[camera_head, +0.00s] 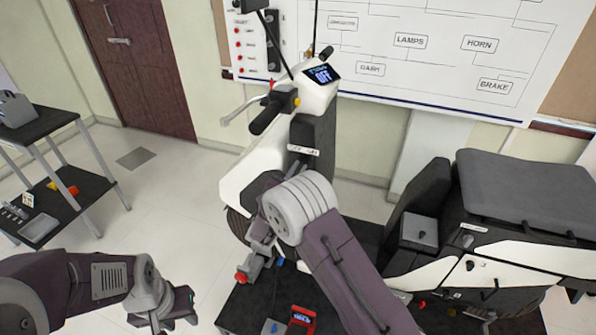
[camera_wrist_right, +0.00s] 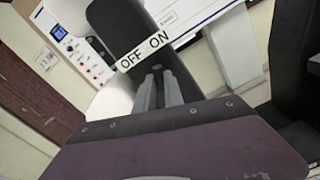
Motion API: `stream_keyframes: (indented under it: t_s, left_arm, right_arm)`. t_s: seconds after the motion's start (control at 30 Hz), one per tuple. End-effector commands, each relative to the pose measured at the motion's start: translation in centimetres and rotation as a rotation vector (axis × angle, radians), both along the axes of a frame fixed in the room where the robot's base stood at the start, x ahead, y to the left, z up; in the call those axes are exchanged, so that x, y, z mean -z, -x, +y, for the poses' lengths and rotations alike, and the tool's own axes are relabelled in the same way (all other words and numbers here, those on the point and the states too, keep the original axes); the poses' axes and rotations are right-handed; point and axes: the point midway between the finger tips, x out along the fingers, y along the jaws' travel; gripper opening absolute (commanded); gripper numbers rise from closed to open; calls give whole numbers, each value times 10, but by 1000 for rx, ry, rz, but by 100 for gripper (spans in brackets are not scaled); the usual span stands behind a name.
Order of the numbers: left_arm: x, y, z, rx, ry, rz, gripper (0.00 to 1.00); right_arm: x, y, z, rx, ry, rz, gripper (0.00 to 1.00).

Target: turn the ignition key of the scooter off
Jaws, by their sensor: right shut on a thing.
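The scooter (camera_head: 262,160) stands in the middle of the head view, its dash screen (camera_head: 322,74) reading OFF. The white OFF/ON label (camera_head: 303,150) is on its dark front panel; it also shows in the right wrist view (camera_wrist_right: 142,51), with OFF to the left of ON. My right gripper (camera_wrist_right: 158,74) is shut on the ignition key just below that label. The key is mostly hidden between the fingertips, so its angle cannot be read. In the head view my right wrist covers the key. My left gripper (camera_head: 174,308) is at the lower left, away from the scooter.
The handlebar grip (camera_head: 266,118) and brake lever (camera_head: 240,108) stick out above the key area. The seat (camera_head: 525,190) is to the right. A shelf cart (camera_head: 75,200) stands at the left. Open floor lies between cart and scooter.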

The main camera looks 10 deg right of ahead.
Motion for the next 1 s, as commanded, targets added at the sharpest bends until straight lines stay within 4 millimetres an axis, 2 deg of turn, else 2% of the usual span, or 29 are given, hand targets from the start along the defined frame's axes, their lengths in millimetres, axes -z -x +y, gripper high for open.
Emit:
stream_keyframes:
  t_s: [0.5, 1.0]
  left_arm:
    - [-5, 0, 0, 0, 0, 0, 36]
    - [-6, 0, 0, 0, 0, 0, 36]
  right_arm:
    - [0, 0, 0, 0, 262, 177, 0]
    - [0, 0, 0, 0, 311, 210, 0]
